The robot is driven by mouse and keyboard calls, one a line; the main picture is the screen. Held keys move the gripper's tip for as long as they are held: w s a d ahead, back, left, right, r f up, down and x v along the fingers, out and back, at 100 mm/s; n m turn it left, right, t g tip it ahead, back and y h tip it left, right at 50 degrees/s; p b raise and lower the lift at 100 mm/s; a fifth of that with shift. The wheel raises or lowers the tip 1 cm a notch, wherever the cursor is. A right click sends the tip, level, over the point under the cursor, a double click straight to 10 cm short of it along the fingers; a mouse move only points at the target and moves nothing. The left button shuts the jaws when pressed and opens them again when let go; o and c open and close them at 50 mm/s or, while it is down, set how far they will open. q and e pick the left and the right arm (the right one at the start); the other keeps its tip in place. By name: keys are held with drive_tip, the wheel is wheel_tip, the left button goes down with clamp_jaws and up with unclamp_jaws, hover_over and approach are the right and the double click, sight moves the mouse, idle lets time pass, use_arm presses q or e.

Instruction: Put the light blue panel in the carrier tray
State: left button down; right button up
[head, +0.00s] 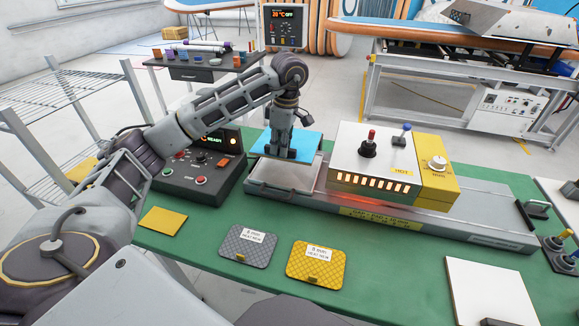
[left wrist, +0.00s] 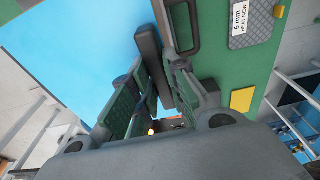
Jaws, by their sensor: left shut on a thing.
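The light blue panel (head: 306,141) is held at the back of the grey metal carrier tray (head: 275,178), beside the heater unit. My left gripper (head: 280,154) points down and is shut on the panel's near edge. In the left wrist view the panel (left wrist: 75,55) fills the upper left, beside the gripper's fingers (left wrist: 155,95). I cannot tell whether the panel touches the tray. The fingers hide part of the panel's edge. My right gripper is not in view.
The heater unit (head: 372,160) with glowing slots stands right of the tray. A dark control box (head: 205,172) stands to the left. A grey plate (head: 247,246) and a yellow plate (head: 317,265) lie in front on the green table (head: 215,290).

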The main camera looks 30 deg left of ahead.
sight(281, 159)
use_arm(q)
wheel_tip(281, 159, down, 5)
drive_tip(key=shift+f, duration=0.55)
idle(0.4)
drive_tip(key=shift+f, duration=1.9)
drive_tip(key=c, duration=1.4)
unclamp_jaws()
